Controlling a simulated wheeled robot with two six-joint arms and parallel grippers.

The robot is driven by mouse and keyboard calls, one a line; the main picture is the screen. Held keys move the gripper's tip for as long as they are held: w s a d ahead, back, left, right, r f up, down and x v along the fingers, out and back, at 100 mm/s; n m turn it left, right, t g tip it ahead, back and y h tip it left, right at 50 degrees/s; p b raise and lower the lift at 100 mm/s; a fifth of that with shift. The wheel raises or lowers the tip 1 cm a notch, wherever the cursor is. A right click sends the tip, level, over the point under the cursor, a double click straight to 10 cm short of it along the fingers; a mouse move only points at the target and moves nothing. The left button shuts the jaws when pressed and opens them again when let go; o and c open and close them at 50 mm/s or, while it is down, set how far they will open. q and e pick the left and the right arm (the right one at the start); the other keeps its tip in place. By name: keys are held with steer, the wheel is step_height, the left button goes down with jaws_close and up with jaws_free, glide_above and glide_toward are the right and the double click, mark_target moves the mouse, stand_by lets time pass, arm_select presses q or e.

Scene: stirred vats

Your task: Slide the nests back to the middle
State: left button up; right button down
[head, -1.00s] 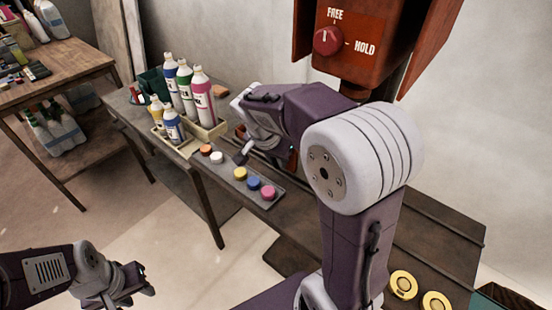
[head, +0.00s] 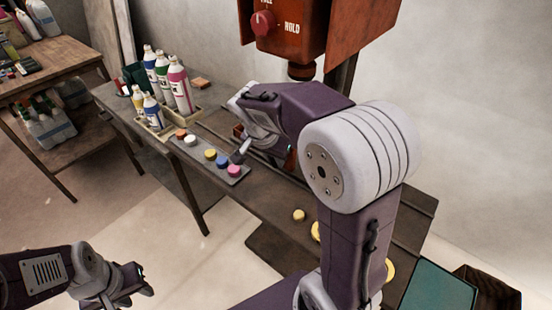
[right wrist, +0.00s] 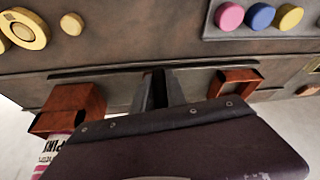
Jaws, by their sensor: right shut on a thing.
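Two red-orange open blocks, which look like the nests, sit along a dark rail on the bench. In the right wrist view one is at the left (right wrist: 78,103) and one at the right (right wrist: 237,82). In the head view parts of them show at the left (head: 238,131) and right (head: 291,160) of my right gripper (head: 246,148). My right gripper, also in the right wrist view (right wrist: 160,90), is between them, shut on a dark thing at the rail; its shape is mostly hidden. My left gripper (head: 145,282) hangs empty over the floor, its fingers apart.
A tray (head: 190,151) with coloured caps lies along the bench front. Paint bottles (head: 178,84) stand at the bench's left end. A red box (head: 290,32) with a FREE/HOLD knob hangs above. Yellow discs (right wrist: 25,30) lie on the bench; my arm hides some.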

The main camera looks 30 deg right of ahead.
steer(key=c, duration=1.4)
jaws_free()
steer(key=shift+o, duration=0.2)
steer(key=shift+r, duration=0.1)
steer(key=p+v, duration=0.2)
steer(key=v, duration=0.7)
